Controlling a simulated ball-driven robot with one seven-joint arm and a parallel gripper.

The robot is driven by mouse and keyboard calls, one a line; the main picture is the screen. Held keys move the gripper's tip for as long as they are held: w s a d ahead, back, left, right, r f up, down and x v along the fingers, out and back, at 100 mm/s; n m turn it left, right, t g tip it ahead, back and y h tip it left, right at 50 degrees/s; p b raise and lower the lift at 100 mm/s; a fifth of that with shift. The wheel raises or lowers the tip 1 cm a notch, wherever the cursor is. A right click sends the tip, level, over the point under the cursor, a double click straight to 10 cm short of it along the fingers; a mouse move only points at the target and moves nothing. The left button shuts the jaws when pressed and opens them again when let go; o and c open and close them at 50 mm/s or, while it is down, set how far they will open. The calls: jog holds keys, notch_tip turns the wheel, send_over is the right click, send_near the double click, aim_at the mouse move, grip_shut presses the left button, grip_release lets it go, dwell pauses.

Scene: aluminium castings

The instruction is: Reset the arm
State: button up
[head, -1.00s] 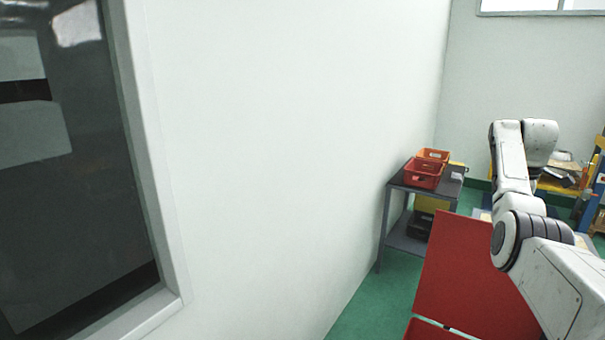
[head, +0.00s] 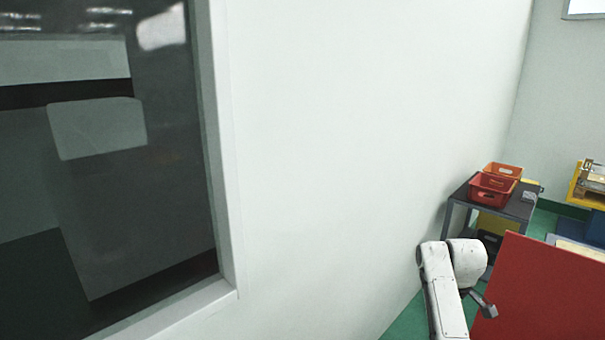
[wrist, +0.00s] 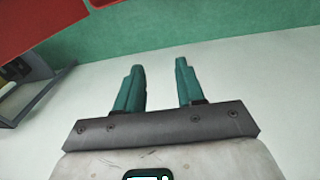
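My gripper (wrist: 160,88) shows in the wrist view with two teal fingers spread apart and nothing between them. It is open, with the pale wall and green floor beyond it. In the head view my white arm stands low at the right, in front of the wall and left of a red panel (head: 545,290). A small dark part sticks out at the arm's right side; the head view does not show the fingers clearly.
A dark metal table (head: 459,197) at the right holds red-orange bins (head: 492,188). A large dark window (head: 120,200) fills the left. A white wall (head: 370,130) runs between them. Green floor (head: 403,322) shows below. A yellow rack (head: 577,190) stands at far right.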

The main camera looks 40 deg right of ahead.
jog(key=s+a+f, duration=0.1)
jog(key=a+f, duration=0.3)
jog(key=a, duration=0.7)
jog(key=a+f, duration=0.4)
jog(key=a, duration=0.7)
jog(key=s+a+y, duration=0.1)
jog(key=s+a, duration=1.1)
jog(key=a, duration=0.4)
jog(key=shift+s+a+r+m, duration=0.15)
jog(key=shift+s+m, duration=0.15)
jog(key=shift+s, duration=0.1)
